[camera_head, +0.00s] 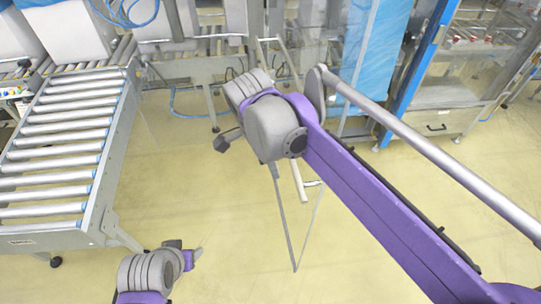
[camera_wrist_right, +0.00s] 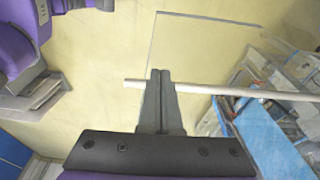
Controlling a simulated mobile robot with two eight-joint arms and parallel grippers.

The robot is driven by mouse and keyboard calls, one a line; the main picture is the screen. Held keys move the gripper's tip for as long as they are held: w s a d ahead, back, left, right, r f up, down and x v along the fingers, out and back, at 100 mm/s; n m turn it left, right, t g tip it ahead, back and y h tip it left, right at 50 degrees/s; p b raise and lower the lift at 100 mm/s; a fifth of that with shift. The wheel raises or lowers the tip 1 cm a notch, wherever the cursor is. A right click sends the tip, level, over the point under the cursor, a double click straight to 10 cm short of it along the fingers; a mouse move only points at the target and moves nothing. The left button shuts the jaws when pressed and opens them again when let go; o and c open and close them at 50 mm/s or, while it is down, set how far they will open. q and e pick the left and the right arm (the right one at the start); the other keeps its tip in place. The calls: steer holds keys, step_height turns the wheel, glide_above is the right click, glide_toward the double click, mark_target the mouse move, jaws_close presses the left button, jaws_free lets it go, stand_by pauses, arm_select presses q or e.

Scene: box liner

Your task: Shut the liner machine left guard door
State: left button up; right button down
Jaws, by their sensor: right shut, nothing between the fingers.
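The left guard door is a clear panel with a thin grey frame (camera_head: 284,225). It stands swung out into the aisle, away from the machine, in the head view. A pale bar handle (camera_head: 298,182) shows on it beside my right wrist. In the right wrist view, the clear panel (camera_wrist_right: 205,50) and the pale bar (camera_wrist_right: 240,92) lie ahead. My right gripper (camera_wrist_right: 160,72) is shut and empty, its fingertips overlapping the bar; I cannot tell whether they touch it. My left gripper (camera_head: 197,254) is low at the left, apart from the door; its jaws are unclear.
A roller conveyor (camera_head: 65,130) runs along the left. The liner machine's blue post (camera_head: 418,72) and a cabinet (camera_head: 437,122) stand at the right. A blue hose (camera_head: 195,112) lies on the floor at the back. The yellow floor (camera_head: 170,200) between conveyor and door is clear.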

steer(key=shift+w+d+f, duration=0.2)
steer(key=shift+d+f, duration=1.65)
steer(key=shift+d, duration=0.15)
